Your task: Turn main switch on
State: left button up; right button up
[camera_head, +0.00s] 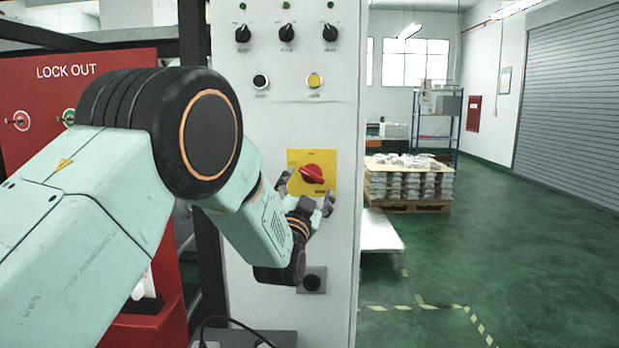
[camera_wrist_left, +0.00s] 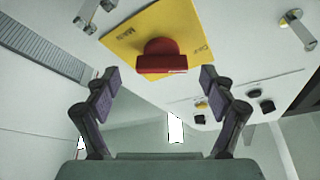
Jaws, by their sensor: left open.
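The main switch is a red rotary knob (camera_head: 312,174) on a yellow plate (camera_head: 325,157), on the front of a pale grey cabinet (camera_head: 330,120) in the head view. My left gripper (camera_head: 306,190) is close in front of the knob, its fingers open and empty. In the left wrist view the red knob (camera_wrist_left: 162,56) is upper middle, ahead of and between the open fingers (camera_wrist_left: 155,88), and seems apart from them. The yellow plate (camera_wrist_left: 130,35) lies behind it. My left forearm covers part of the cabinet's left side in the head view. My right gripper is in neither view.
Black selector knobs (camera_head: 287,33) and push buttons, one yellow (camera_head: 314,80), sit above the plate. A red lock-out board (camera_head: 60,95) stands at left. Green floor (camera_head: 480,250) is open at right, with a loaded pallet (camera_head: 410,205) further back.

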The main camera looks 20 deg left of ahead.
aim_at(312, 175)
pick_arm(q)
jog(key=shift+x, duration=0.95)
jog(key=shift+w+r, duration=0.1)
jog(key=shift+r, duration=0.2)
jog(key=shift+w+a+f, duration=0.1)
jog(key=shift+w+f, duration=0.1)
jog(key=shift+w, duration=0.05)
jog(key=shift+c, duration=0.3)
jog(key=c, duration=0.3)
jog(key=shift+s+r, duration=0.15)
jog(key=c, duration=0.8)
